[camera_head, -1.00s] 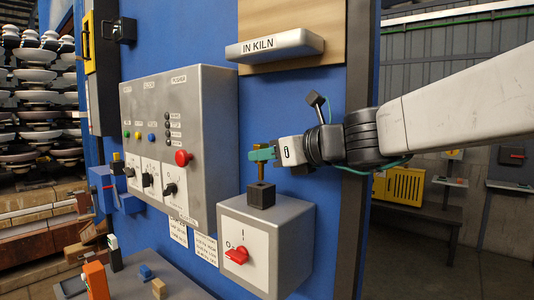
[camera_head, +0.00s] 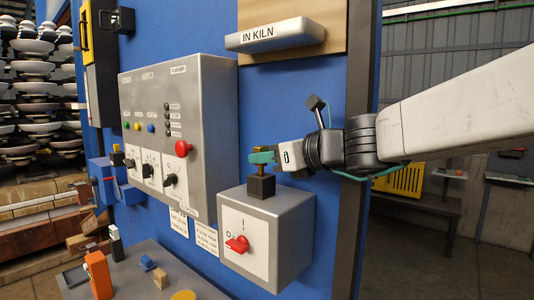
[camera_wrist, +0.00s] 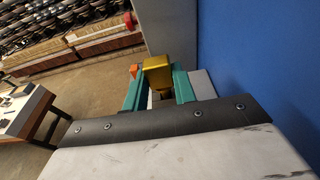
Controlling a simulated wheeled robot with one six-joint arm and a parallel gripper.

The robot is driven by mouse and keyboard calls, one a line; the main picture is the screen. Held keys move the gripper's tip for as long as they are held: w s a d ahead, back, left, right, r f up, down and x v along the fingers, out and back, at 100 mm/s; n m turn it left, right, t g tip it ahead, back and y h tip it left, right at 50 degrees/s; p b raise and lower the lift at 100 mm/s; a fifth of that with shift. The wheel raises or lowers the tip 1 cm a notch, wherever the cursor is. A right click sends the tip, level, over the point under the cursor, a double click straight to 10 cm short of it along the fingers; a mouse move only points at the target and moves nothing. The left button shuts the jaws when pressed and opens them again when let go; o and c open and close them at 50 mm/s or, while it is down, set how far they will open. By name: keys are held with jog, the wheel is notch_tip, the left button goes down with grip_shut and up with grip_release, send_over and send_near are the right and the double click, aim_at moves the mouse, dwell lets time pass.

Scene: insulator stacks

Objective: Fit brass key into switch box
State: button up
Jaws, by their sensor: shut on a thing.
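The brass key (camera_head: 262,166) stands upright at the black socket (camera_head: 261,187) on top of the grey switch box (camera_head: 295,222). Its lower end is at the socket; how deep it sits I cannot tell. My gripper (camera_head: 263,156), with teal fingers, is shut on the key's upper part, reaching in from the right. In the wrist view the gold key head (camera_wrist: 157,74) shows between the teal fingers. The switch box has a red rotary switch (camera_head: 238,244) on its white front plate.
A grey control panel (camera_head: 215,110) with a red button stands just left of my gripper. The "IN KILN" shelf (camera_head: 283,36) juts out above. A grey table (camera_head: 135,284) with an orange block (camera_head: 98,274) and small pieces lies lower left. The blue wall is close behind.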

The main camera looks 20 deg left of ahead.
jog(key=shift+f, duration=0.95)
jog(key=o, duration=1.1)
jog(key=shift+r, duration=0.3)
notch_tip(320, 180, up, 2)
jog(key=shift+r, duration=0.25)
jog(key=shift+s+d+r, duration=0.3)
jog(key=shift+s+d, duration=0.05)
jog(key=shift+s, duration=0.25)
jog(key=shift+s+d+r, duration=0.2)
jog(key=shift+s+d, duration=1.05)
jog(key=shift+s, duration=0.85)
jog(key=shift+s+d+r, duration=0.25)
jog(key=shift+s+d, duration=1)
jog(key=shift+s, duration=0.85)
jog(key=shift+s+d+r, duration=0.2)
jog(key=shift+s+d, duration=1.05)
jog(key=shift+s, duration=0.85)
